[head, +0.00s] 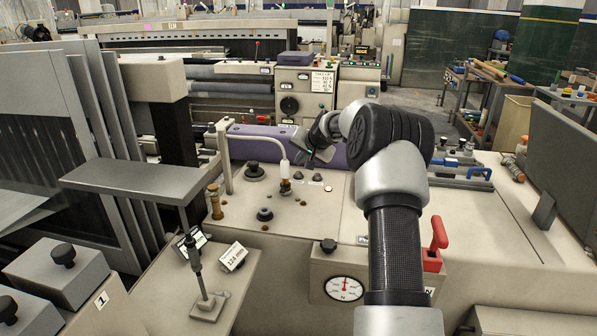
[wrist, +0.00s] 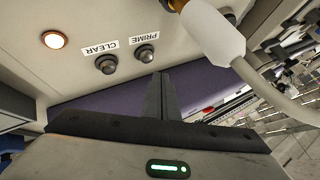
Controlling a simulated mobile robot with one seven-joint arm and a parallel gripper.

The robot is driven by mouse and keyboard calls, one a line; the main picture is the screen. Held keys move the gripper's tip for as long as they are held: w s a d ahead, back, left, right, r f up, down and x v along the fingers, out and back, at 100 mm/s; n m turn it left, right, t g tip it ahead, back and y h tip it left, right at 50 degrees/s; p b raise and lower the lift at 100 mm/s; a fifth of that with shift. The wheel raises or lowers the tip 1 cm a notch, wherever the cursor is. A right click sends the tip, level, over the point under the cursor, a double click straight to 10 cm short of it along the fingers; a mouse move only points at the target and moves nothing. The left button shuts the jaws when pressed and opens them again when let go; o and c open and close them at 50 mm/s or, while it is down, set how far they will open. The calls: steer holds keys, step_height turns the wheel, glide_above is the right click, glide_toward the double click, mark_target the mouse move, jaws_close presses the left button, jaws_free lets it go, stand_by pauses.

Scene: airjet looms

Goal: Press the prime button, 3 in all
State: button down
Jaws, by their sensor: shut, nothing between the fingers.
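The PRIME button (wrist: 145,54) is a small dark round knob on a pale panel, with its label beside it in the wrist view. A similar CLEAR button (wrist: 106,64) sits next to it. In the head view the PRIME button (head: 298,175) is small, right of the white curved pipe. My gripper (wrist: 160,76) is shut and empty, its fingers together. In the wrist view the fingertips show just below the PRIME button, and a gap seems to remain. In the head view my gripper (head: 305,153) is above the panel, partly hidden by my arm.
A lit round lamp (wrist: 54,40) is beyond the CLEAR button. A white curved pipe with a thick white sleeve (wrist: 212,35) stands close to the PRIME button. A purple bar (head: 250,144) runs behind the panel. A red lever (head: 435,240) stands right of my arm.

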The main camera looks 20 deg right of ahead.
step_height(320, 180, up, 4)
steer(key=shift+p, duration=1)
stand_by(1.7)
